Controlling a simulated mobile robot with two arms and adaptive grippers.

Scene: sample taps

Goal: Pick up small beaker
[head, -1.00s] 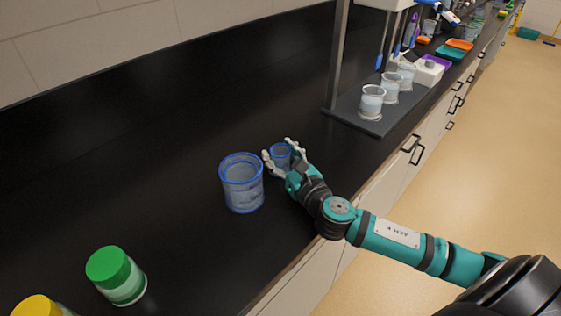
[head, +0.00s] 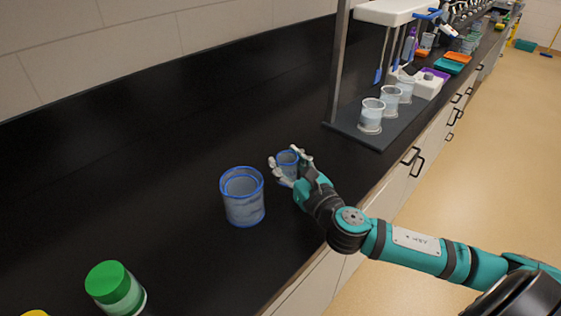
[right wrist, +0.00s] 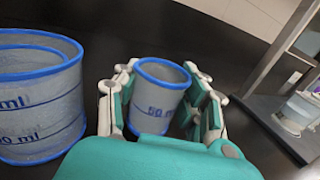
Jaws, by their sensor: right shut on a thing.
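The small beaker (head: 287,166) is a grey, translucent cup with a blue rim, between the fingers of my right gripper (head: 290,165). In the right wrist view the small beaker (right wrist: 158,97) stands upright with a "50 ml" mark, and my right gripper (right wrist: 162,100) is shut on it from both sides. Whether its base touches the counter is hard to tell. A larger blue-rimmed beaker (head: 243,203) stands just left of the gripper, apart from the small one. It also fills the left of the right wrist view (right wrist: 65,125). My left gripper is not in view.
The black counter (head: 150,165) is clear behind and left of the beakers. A green-lidded jar (head: 115,290) stands at the front left. A dark stand (head: 360,122) with several small beakers and a metal post is at the back right. The counter's front edge runs below my right arm.

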